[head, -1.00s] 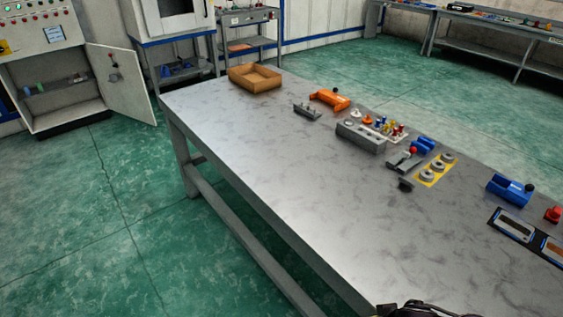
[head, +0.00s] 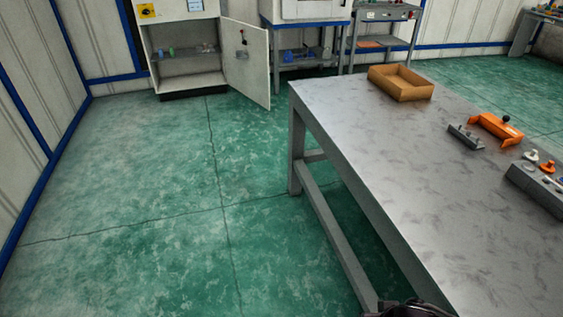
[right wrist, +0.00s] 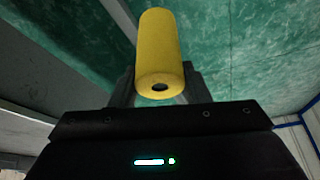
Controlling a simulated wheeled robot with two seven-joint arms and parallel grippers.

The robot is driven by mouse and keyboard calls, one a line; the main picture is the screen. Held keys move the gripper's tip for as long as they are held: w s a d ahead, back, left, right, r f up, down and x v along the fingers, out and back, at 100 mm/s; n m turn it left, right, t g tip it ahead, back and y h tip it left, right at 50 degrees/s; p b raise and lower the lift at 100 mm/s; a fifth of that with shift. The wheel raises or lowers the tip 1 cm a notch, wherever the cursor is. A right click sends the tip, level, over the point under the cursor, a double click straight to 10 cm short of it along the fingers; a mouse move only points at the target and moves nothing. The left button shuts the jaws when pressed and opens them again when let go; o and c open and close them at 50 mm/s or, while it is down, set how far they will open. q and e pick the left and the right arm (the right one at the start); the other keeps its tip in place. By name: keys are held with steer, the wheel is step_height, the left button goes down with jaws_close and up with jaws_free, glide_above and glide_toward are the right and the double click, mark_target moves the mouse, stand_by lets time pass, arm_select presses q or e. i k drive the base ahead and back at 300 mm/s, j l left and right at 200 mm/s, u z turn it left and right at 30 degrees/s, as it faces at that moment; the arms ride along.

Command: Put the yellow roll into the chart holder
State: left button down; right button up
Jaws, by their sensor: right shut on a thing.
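The yellow roll (right wrist: 158,50) shows in the right wrist view, with a dark hole in its near end. My right gripper (right wrist: 157,88) is shut on the roll and holds it up, with the green floor behind. In the head view only a dark piece of my own body shows at the bottom edge. The roll does not show there, and my left gripper is in neither view. I cannot make out a chart holder in these frames.
A grey table (head: 400,180) fills the right, with a brown tray (head: 400,84), an orange fixture (head: 497,128) and grey blocks on it. An open cabinet (head: 185,55) with its door (head: 246,62) swung out stands at the back. The green floor at left is clear.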

mark_target(240, 56)
steer(key=i+j+u, duration=0.35)
steer(key=i, duration=0.6)
steer(key=i+u, duration=0.35)
steer(key=i, duration=4.7)
steer(key=i+j+z, duration=0.25)
steer(key=i+z, duration=0.25)
steer(key=i, duration=0.25)
steer(key=i+j+z, duration=0.45)
steer(key=i, duration=0.25)
steer(key=i+j+z, duration=0.5)
steer(key=j, duration=0.35)
steer(key=i, duration=0.05)
